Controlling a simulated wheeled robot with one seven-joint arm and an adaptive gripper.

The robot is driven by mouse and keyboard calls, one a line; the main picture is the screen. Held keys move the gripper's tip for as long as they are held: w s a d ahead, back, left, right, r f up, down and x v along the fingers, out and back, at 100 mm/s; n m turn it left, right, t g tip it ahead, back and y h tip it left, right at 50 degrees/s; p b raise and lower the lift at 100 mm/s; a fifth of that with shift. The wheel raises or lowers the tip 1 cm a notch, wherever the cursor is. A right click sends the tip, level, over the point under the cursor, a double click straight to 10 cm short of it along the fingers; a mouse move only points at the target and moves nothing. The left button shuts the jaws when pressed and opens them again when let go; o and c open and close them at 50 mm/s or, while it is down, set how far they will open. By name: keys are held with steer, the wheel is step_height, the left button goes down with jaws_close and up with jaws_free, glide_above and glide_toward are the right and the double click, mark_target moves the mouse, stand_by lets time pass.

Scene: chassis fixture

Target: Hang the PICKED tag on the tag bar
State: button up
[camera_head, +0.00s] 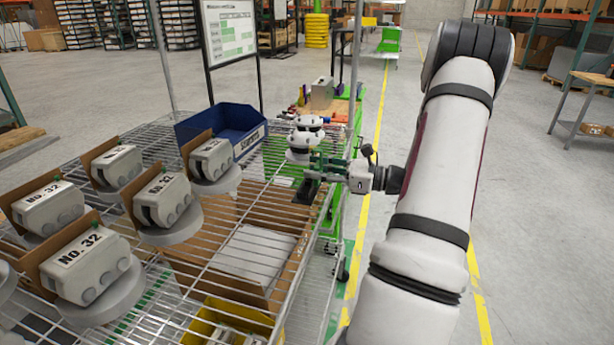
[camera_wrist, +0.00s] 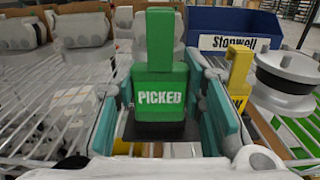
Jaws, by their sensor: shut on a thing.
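The green PICKED tag (camera_wrist: 160,92) is upright between the two teal finger pads of my gripper (camera_wrist: 161,112) in the wrist view, with white lettering and a narrower green upper part. My gripper is shut on it. A black block (camera_wrist: 148,131) shows at the tag's lower edge; I cannot tell whether the tag rests on it. In the head view my gripper (camera_head: 318,166) is over the right part of the wire shelf, with a dark piece (camera_head: 306,190) just below it. I cannot make out the tag bar for certain in either view.
A yellow hooked piece (camera_wrist: 239,70) and a white round part (camera_wrist: 289,72) stand close right of my gripper in the wrist view. A blue bin (camera_head: 222,128) is behind. Grey NO. 32 housings (camera_head: 162,200) fill the shelf's left. Open floor lies right.

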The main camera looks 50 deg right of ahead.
mark_target(321, 170)
steer(key=shift+p+v, duration=0.75)
steer(key=shift+v, duration=1.65)
steer(key=shift+s+f, duration=0.1)
